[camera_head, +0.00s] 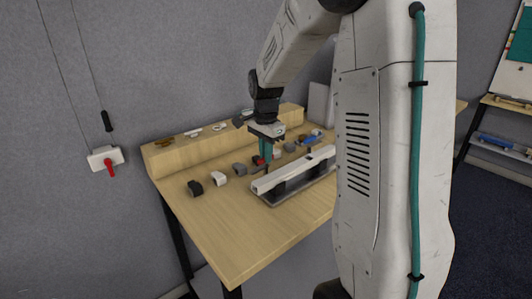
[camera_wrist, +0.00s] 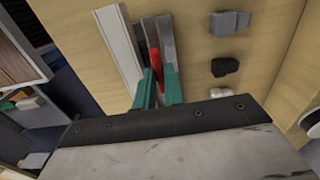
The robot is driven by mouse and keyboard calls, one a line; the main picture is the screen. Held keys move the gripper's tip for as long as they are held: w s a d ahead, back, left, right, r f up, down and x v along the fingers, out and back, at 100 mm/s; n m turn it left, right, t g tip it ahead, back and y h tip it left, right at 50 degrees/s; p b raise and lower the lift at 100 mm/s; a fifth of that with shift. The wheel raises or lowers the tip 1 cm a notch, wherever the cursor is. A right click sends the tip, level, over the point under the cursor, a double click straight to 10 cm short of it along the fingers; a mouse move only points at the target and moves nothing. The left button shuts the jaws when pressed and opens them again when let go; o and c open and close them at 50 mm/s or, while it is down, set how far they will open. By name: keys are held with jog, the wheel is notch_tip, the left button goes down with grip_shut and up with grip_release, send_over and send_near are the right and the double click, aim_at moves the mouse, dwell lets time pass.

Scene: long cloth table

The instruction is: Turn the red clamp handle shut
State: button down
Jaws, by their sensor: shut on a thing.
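The red clamp handle (camera_wrist: 155,62) stands between the two teal fingers of my gripper (camera_wrist: 160,82) in the wrist view, beside a long white rail (camera_wrist: 117,45) and a grey metal part (camera_wrist: 164,32). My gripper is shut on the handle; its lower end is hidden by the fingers. In the head view my gripper (camera_head: 264,156) points down at the table, just behind the near end of the white rail (camera_head: 292,169). Only a small patch of the red handle (camera_head: 257,160) shows there. I cannot tell the handle's exact angle.
A black block (camera_head: 195,188), a white block (camera_head: 218,179) and a grey block (camera_head: 239,169) stand on the wooden table (camera_head: 235,225) left of the rail. A raised wooden shelf (camera_head: 176,157) runs behind. A wall box (camera_head: 101,158) has its own red lever. The table's front is clear.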

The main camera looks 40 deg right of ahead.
jog(key=n, duration=0.4)
jog(key=shift+n, duration=0.4)
jog(key=n, duration=0.4)
jog(key=shift+n, duration=0.3)
jog(key=n, duration=0.4)
jog(key=shift+n, duration=2.1)
jog(key=c, duration=1.5)
grip_release()
